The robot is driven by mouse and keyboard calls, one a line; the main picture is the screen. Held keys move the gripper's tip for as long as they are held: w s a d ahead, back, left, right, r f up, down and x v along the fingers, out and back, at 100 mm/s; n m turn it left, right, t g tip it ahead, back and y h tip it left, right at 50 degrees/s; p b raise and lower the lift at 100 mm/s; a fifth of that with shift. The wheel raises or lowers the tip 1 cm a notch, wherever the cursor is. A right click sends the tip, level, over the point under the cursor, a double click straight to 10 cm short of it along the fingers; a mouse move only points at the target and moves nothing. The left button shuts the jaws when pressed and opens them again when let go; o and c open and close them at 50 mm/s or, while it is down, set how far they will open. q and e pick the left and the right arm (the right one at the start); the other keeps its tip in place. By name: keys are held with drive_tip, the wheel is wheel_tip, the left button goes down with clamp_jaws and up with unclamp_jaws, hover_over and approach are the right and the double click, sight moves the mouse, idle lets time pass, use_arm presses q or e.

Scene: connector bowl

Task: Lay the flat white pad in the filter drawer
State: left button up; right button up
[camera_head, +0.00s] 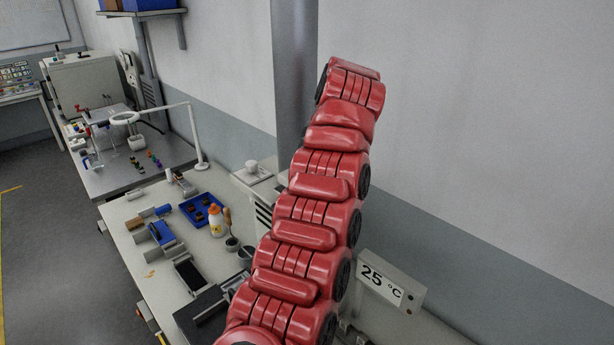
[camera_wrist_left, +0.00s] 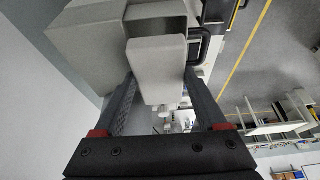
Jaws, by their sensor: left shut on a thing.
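In the left wrist view my left gripper (camera_wrist_left: 159,76) is shut on a pale, flat piece with rounded corners, which looks like the white pad (camera_wrist_left: 158,68). The piece sits between both fingertips and reaches past them. Just beyond it is a pale grey box-like body (camera_wrist_left: 80,45) with a black handle (camera_wrist_left: 201,45) at its right. I cannot tell whether this is the filter drawer, or whether the pad touches it. In the head view neither gripper shows, and I cannot make out the pad or an open drawer there.
My red arm covers the middle of the head view. A long bench (camera_head: 130,241) holds a blue tray (camera_head: 197,210), a white-and-orange bottle (camera_head: 216,221) and a black tray (camera_head: 190,273). A sign box reading 25 °C (camera_head: 389,287) stands right of the arm.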

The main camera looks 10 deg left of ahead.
use_arm(q)
drive_tip(key=o, duration=1.3)
drive_tip(key=shift+r, duration=0.1)
drive_tip(key=shift+s+d+r+p, duration=0.1)
drive_tip(key=shift+d+r+p, duration=0.05)
drive_tip(key=shift+r+p, duration=0.25)
drive_tip(key=shift+d+r+p, duration=0.15)
drive_tip(key=shift+r+p, duration=0.25)
drive_tip(key=shift+p, duration=0.1)
drive_tip(key=s+d, duration=0.2)
drive_tip(key=d, duration=0.1)
drive_tip(key=s+d, duration=0.2)
drive_tip(key=d, duration=0.1)
drive_tip(key=s+d, duration=0.3)
drive_tip(key=shift+s+d+f+p, duration=0.1)
drive_tip(key=shift+d+f+p, duration=0.2)
drive_tip(key=shift+p, duration=0.1)
